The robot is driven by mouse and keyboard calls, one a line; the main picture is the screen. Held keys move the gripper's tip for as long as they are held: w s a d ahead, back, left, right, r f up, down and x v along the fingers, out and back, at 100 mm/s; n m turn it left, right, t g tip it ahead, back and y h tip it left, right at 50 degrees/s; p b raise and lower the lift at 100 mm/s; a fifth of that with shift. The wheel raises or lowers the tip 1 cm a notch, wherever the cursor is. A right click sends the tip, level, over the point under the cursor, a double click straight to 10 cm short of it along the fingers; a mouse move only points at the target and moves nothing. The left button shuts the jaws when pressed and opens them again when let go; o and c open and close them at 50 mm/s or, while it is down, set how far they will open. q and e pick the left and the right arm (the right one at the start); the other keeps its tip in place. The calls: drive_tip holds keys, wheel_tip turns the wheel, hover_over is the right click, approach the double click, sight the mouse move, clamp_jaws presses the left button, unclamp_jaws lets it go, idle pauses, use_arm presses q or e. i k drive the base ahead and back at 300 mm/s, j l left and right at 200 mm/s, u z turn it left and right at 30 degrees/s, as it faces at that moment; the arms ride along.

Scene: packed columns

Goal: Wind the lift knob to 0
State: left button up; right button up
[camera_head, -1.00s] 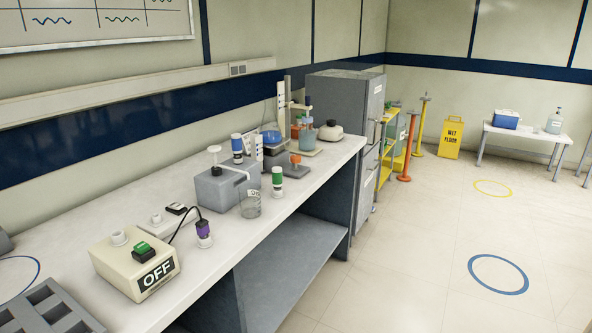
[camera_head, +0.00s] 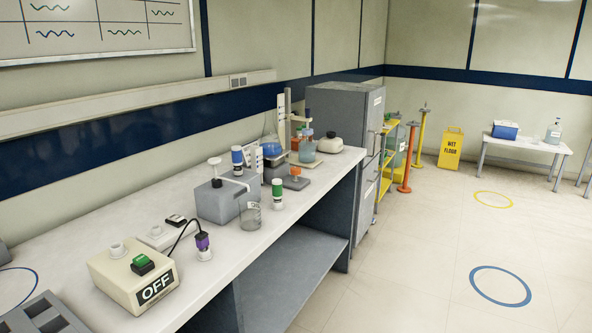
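No gripper of mine shows in the head view. I cannot tell for sure which part is the lift knob, and I can read no 0 mark. An orange knob (camera_head: 295,171) sits on a low grey base (camera_head: 296,183) toward the far end of the bench. Behind it stands a white upright plate with dark marks (camera_head: 281,116) beside a grey post (camera_head: 288,103).
The long white bench (camera_head: 110,215) runs along the wall. On it are a cream box labelled OFF (camera_head: 118,272), a purple-topped vial (camera_head: 203,243), a glass beaker (camera_head: 250,216) and a green-and-white bottle (camera_head: 277,194). A grey cabinet (camera_head: 338,105) stands past the bench. Open floor (camera_head: 420,270) lies right.

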sight(295, 171)
drive_tip(key=i+l+z, duration=0.15)
drive_tip(key=i, duration=0.4)
drive_tip(key=i+l+z, duration=0.15)
drive_tip(key=i, duration=0.45)
drive_tip(key=l, duration=0.1)
